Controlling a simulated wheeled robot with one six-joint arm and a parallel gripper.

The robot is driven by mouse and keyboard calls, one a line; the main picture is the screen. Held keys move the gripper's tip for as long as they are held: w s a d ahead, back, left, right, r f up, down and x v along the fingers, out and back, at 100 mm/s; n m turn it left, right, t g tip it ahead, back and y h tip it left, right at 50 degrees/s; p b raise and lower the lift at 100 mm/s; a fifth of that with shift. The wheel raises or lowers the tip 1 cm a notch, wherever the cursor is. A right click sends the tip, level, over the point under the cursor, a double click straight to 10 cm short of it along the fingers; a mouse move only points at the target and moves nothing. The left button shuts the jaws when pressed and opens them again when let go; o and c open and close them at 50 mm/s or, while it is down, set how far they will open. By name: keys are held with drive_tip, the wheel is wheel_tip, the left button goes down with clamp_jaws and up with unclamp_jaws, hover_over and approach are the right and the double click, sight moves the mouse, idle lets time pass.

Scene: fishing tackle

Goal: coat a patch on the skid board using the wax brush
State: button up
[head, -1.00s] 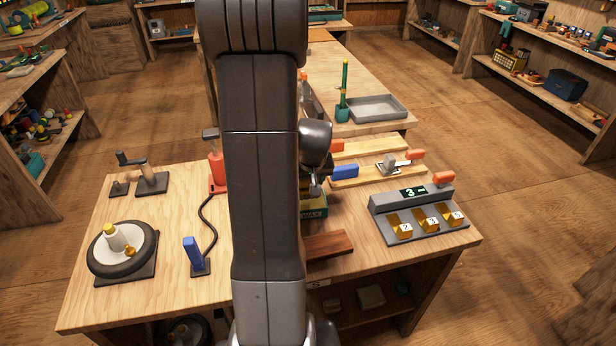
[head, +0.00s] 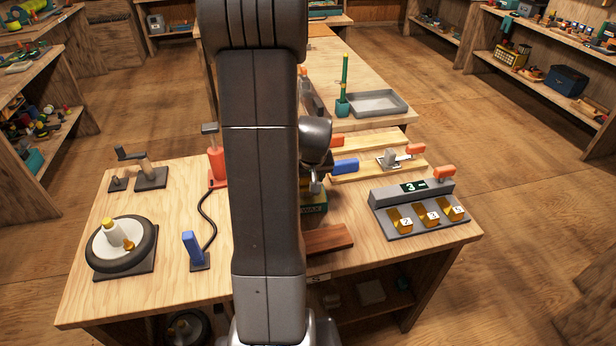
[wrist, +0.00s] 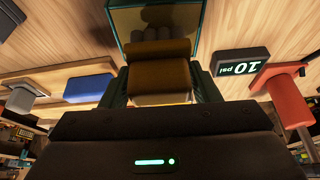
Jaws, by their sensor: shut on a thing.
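My gripper (wrist: 162,98) is shut on a brown block-shaped handle (wrist: 158,62), which I take to be the wax brush.
A blue handle (head: 345,167) and light boards lie right of the arm. A grey switch panel (head: 420,208) sits right, a wheel (head: 122,246) left.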

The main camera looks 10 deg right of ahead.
drive_tip(key=shift+f+b, duration=0.5)
drive_tip(key=shift+b, duration=0.1)
idle(1.6)
drive_tip(key=shift+r+p, duration=2.25)
drive_tip(key=shift+r, duration=1.35)
drive_tip(key=shift+f, duration=0.1)
